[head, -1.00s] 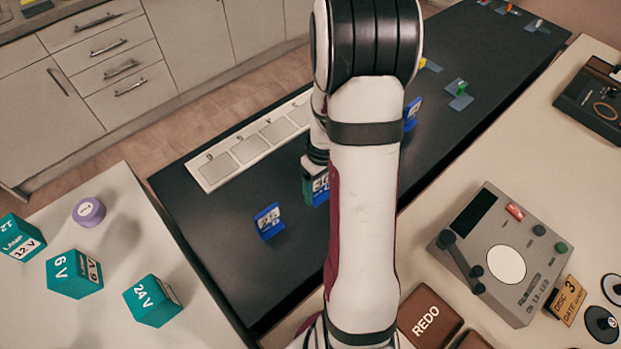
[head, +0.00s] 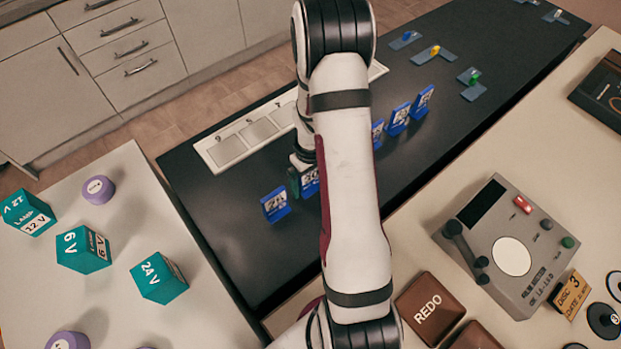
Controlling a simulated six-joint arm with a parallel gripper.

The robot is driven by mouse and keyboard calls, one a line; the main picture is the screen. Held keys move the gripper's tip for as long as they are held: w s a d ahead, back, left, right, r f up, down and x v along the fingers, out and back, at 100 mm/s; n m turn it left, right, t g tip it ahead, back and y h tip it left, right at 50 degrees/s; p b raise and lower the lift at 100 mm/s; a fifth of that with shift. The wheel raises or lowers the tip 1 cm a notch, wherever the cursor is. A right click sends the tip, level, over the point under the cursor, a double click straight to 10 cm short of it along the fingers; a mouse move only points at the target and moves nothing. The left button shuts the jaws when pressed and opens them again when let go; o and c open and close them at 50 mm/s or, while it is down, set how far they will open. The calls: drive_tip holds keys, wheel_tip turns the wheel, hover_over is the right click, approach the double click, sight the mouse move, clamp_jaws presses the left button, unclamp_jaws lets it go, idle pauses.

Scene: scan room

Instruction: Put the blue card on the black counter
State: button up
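The black counter (head: 235,240) runs from lower left to upper right. Several blue cards with white number panels stand upright on it in a rough row. One blue card (head: 275,205) is left of my gripper. Another blue card (head: 311,182) is right at my gripper, partly covered by my arm. Further blue cards (head: 397,119) stand to the right of my arm. My gripper (head: 302,167) is low over the counter and mostly hidden behind my arm, so its fingers and any grip on the card cannot be made out.
A white strip with square pads (head: 228,151) lies along the counter's far edge. Small coloured pieces on grey-blue plates (head: 474,77) are at upper right. Teal blocks (head: 83,250) stand on the left table. A grey device (head: 508,250) and brown REDO block (head: 427,307) are at right.

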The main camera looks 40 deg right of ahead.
wheel_tip(320, 180, up, 12)
drive_tip(key=shift+r, duration=0.15)
drive_tip(key=s+a+r+m, duration=0.1)
drive_tip(key=s+a+r, duration=0.35)
drive_tip(key=a, duration=0.25)
drive_tip(key=s+a+r+m, duration=0.2)
drive_tip(key=s+a+r, duration=0.25)
drive_tip(key=a, duration=0.35)
drive_tip(key=s+a+r+m+y, duration=0.1)
drive_tip(key=s+a+m, duration=0.1)
drive_tip(key=s+a, duration=0.4)
drive_tip(key=s, duration=0.2)
drive_tip(key=shift+s+a+r+y, duration=0.2)
drive_tip(key=shift+s+r+y, duration=0.2)
